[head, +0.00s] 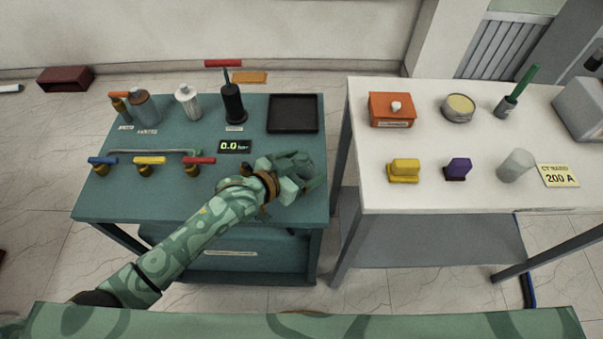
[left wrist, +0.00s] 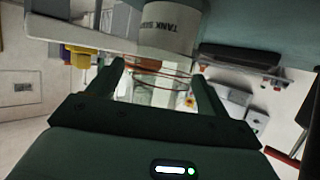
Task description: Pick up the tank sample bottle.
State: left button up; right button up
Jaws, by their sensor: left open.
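Thin reddish lines and a pale, clear-looking shape show between the fingers. I cannot tell whether anything touches them. In the head view my left gripper (head: 304,172) is over the right front of the teal table (head: 120,205). I cannot single out the labelled bottle there. My right gripper is not in view.
On the teal table are a black tray (head: 293,113), a black pump-like cylinder (head: 233,103), a silver canister (head: 187,101), a grey-brown bottle (head: 145,106), coloured valves and a pressure display (head: 234,147). The white table (head: 435,140) stands right across a narrow gap.

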pick_arm(q)
jog(key=shift+x, duration=0.85)
jog(key=c, duration=1.1)
